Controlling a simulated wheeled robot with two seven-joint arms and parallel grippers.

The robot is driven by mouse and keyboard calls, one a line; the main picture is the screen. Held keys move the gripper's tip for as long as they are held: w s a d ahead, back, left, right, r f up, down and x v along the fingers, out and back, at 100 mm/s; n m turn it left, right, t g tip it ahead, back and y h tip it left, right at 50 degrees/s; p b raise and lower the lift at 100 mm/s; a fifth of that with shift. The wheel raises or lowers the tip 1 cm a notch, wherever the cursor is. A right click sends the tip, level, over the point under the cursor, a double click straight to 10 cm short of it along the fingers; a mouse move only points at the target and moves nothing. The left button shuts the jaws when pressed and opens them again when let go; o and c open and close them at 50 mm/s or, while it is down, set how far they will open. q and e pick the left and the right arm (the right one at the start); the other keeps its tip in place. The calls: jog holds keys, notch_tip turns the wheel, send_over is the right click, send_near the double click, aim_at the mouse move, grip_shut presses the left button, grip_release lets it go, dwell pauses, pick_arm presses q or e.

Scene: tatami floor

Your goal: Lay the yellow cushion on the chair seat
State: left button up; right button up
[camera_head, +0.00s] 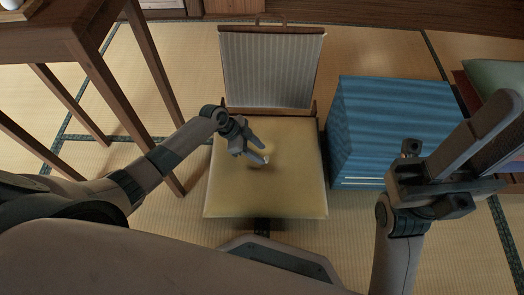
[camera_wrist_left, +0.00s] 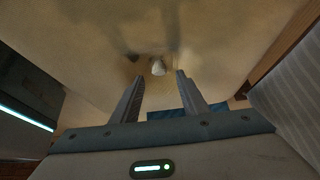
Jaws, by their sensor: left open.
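The yellow cushion (camera_head: 225,185) is a flat square pad lying over the chair's seat area, in front of the striped chair back (camera_head: 270,68). It covers the seat, so the seat surface is hidden. A small pale knob stands up from the cushion's middle, and it shows in the left wrist view (camera_wrist_left: 158,66) ahead of the fingers. My left gripper (camera_head: 266,152) is open just above the cushion by the knob, with nothing between its fingers. It also shows in the left wrist view (camera_wrist_left: 159,76). My right gripper (camera_head: 495,130) is raised at the right, away from the cushion.
A blue striped box (camera_head: 385,120) stands close to the chair's right side. A wooden table (camera_head: 60,30) stands at the upper left, its legs near my left arm. A green cushion (camera_head: 495,78) lies at the far right. Bare tatami (camera_head: 175,75) shows left of the chair back.

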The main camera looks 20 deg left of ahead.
pick_arm(q)
jog(key=shift+p+v, duration=1.15)
jog(key=shift+v, duration=0.75)
